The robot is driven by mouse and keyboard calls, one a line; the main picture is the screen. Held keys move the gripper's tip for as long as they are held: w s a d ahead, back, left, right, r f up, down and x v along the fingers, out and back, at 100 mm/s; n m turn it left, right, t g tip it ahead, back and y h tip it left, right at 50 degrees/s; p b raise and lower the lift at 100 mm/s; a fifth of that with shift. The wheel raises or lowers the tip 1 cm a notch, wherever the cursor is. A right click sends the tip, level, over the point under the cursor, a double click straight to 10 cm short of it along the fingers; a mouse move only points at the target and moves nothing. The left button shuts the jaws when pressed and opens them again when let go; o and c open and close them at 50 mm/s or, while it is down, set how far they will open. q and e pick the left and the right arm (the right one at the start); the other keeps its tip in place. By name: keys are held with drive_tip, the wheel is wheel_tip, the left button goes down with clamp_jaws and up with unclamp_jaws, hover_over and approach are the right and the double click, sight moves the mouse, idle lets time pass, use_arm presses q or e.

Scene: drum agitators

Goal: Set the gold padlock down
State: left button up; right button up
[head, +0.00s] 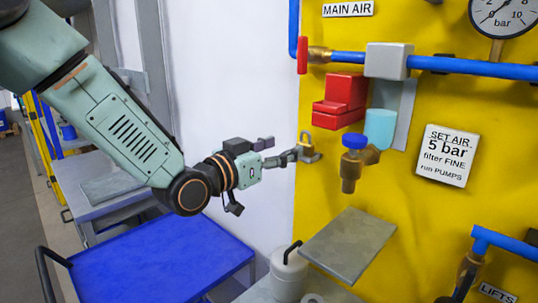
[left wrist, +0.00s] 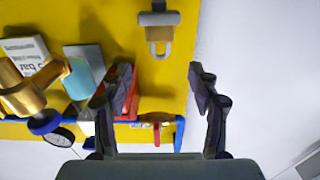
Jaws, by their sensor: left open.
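The gold padlock (head: 305,147) sits upright on a small grey ledge at the left edge of the yellow panel, shackle up. In the left wrist view, which looks upside down, the padlock (left wrist: 160,32) and its grey ledge (left wrist: 159,19) show at the top centre. My left gripper (head: 281,150) is open, just left of the padlock in the head view. In the left wrist view the fingers (left wrist: 160,78) are spread with nothing between them, and the padlock is beyond their tips. My right gripper is in neither view.
The yellow panel (head: 410,215) carries a blue pipe (head: 455,67), a red block (head: 340,98), a brass valve with a blue cap (head: 350,172) and a gauge (head: 502,12). A grey plate (head: 348,243) juts out below. A blue cart (head: 165,250) stands lower left.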

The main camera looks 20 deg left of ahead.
use_arm(q)
drive_tip(key=shift+v, duration=1.4)
drive_tip(key=shift+d+f, duration=0.1)
drive_tip(key=s+d+f+n+g+y, duration=0.1)
drive_tip(key=s+f+g, duration=0.25)
drive_tip(key=f, duration=0.65)
drive_tip(key=s+f+n+g+y, duration=0.1)
drive_tip(key=s+f+g, duration=0.3)
drive_tip(key=f, duration=0.7)
drive_tip(key=s+d+f+n+g+y, duration=0.15)
drive_tip(key=s+f, duration=0.35)
drive_tip(key=f, duration=0.5)
drive_tip(key=s+a+f+g+y, duration=0.1)
drive_tip(key=s+f+g, duration=0.3)
drive_tip(key=s, duration=0.8)
drive_tip(key=s+a+f+g+y, duration=0.1)
drive_tip(key=s+f+g, duration=0.3)
drive_tip(key=s+f, duration=0.4)
drive_tip(key=s+n, duration=0.1)
drive_tip(key=s, duration=0.3)
drive_tip(key=shift+f+y, duration=0.35)
drive_tip(key=shift+f, duration=0.05)
drive_tip(key=shift+w, duration=0.1)
drive_tip(key=shift+a, duration=0.1)
